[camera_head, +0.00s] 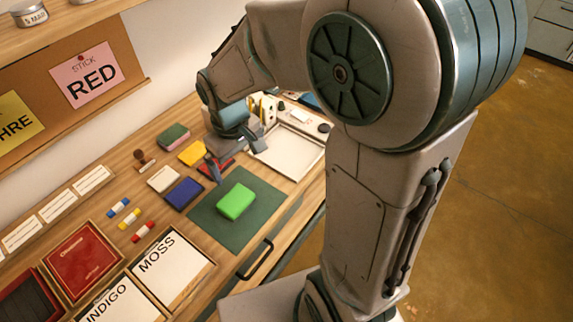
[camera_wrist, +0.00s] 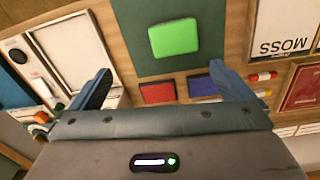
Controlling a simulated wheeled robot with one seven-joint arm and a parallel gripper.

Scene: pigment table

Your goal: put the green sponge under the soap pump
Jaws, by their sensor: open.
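A bright green block (camera_head: 236,201), which looks like the green sponge, lies on a dark green mat (camera_head: 255,233) near the table's front edge. The wrist view shows it too (camera_wrist: 173,38), ahead of the fingertips and roughly between their lines. My gripper (camera_head: 236,153) is open and empty, above the table behind the mat, apart from the block; both fingers show in the wrist view (camera_wrist: 160,70). I cannot pick out a soap pump; small items beside the white tray are partly hidden by my arm.
Red (camera_wrist: 157,93) and blue (camera_head: 184,193) pads lie beside the mat, with yellow (camera_head: 192,153) and white (camera_head: 164,179) ones nearby. A darker green-topped block (camera_head: 173,137) sits at the back. A white tray (camera_head: 287,151) stands right; MOSS (camera_head: 172,266) and INDIGO trays stand front left.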

